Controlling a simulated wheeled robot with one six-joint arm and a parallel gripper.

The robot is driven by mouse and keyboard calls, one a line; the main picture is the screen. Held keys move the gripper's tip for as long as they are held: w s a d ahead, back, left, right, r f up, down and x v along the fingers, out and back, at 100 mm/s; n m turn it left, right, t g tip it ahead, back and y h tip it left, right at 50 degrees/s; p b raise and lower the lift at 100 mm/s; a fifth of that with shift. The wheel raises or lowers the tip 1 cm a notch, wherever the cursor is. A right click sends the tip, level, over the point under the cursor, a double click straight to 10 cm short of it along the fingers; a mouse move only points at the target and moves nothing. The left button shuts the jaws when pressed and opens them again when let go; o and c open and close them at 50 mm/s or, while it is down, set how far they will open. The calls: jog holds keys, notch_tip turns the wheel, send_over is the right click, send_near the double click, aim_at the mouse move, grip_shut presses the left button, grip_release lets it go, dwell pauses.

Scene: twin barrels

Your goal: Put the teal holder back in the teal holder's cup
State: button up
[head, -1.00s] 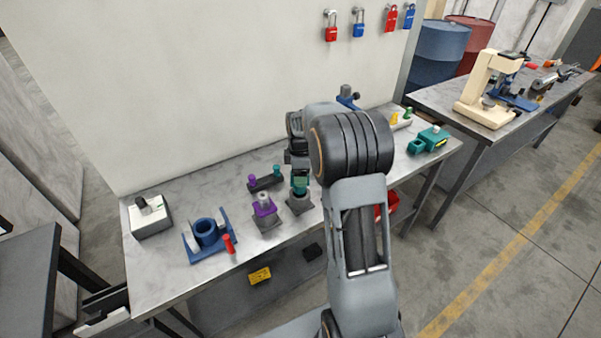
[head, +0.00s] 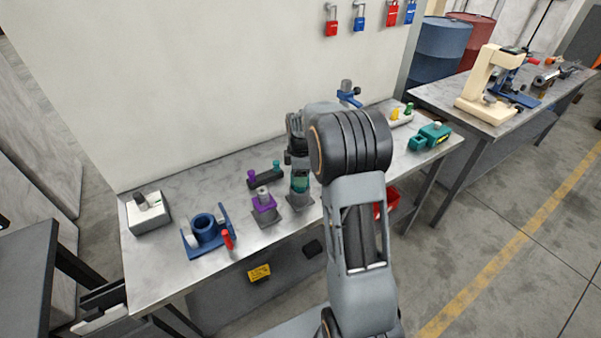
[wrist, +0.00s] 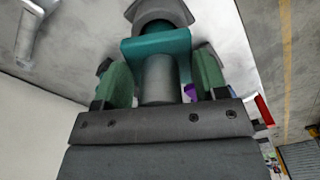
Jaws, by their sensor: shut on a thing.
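My gripper (wrist: 162,80) is shut on the teal holder (wrist: 155,43), its green-padded fingers at either side of the holder's grey cylinder. The holder has a teal flange with a teal part beyond it. In the head view my gripper (head: 299,166) hangs upright over the bench, with the teal holder (head: 300,184) at its lower end. The grey cup (head: 300,200) stands directly beneath; its rim (wrist: 160,10) also shows at the top of the wrist view. The holder's lower end meets the cup opening, but how deep it sits is hidden.
A purple holder (head: 264,202) stands in a grey cup close to the left. Behind is a dark rack (head: 265,180) with purple and teal knobs. A blue fixture (head: 204,232) and red-handled tool (head: 228,239) stand further left. The wall is behind the bench (head: 170,275).

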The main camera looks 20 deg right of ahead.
jog(key=shift+f+b, duration=1.15)
jog(key=shift+f, duration=0.6)
jog(key=o, duration=1.1)
jog(key=shift+o, duration=0.2)
notch_tip(320, 180, up, 14)
jog(key=shift+f, duration=0.1)
